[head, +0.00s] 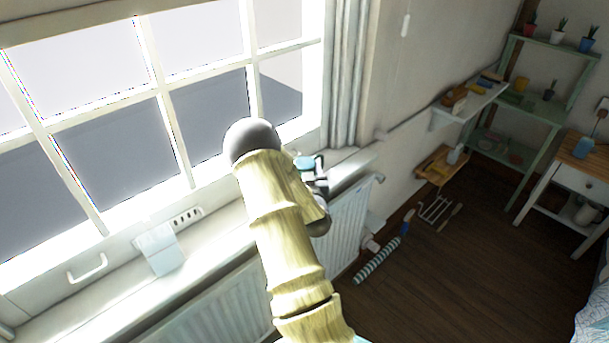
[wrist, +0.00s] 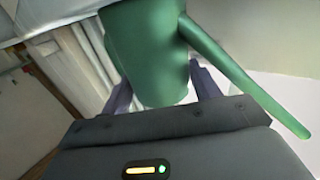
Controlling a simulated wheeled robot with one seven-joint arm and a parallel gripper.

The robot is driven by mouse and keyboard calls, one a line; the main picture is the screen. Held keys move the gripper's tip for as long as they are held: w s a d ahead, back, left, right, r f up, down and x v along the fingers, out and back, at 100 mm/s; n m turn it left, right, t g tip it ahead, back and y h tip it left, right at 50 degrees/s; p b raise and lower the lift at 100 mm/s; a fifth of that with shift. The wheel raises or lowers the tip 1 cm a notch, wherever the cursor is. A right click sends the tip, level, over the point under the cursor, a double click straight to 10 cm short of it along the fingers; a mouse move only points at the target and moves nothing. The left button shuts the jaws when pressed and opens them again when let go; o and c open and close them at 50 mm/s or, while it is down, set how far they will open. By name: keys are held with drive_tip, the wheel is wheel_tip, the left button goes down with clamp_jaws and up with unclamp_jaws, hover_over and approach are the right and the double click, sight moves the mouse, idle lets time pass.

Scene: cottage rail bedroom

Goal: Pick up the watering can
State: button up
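The green watering can (wrist: 155,55) fills the upper middle of the wrist view. Its long spout (wrist: 245,80) slants down to the right. My gripper (wrist: 163,88) has its two dark fingers apart, one on each side of the can's lower body. The left finger appears close against the can, while a narrow gap shows at the right finger. In the head view my gripper (head: 315,175) is by the window sill, mostly behind my arm. A small teal patch (head: 304,162) beside it may be the can; the rest is hidden.
The window sill (head: 215,235) runs under the bright window, with radiators (head: 345,225) below it. A striped roll (head: 377,262) and a rack (head: 436,210) lie on the wooden floor. A green shelf (head: 520,125) and a white bedside table (head: 580,175) stand at the right.

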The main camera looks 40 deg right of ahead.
drive_tip(key=c, duration=0.4)
drive_tip(key=shift+o, duration=0.2)
drive_tip(key=shift+r, duration=0.2)
wheel_tip(320, 180, up, 18)
drive_tip(key=shift+b, duration=0.3)
drive_tip(key=shift+f, duration=0.15)
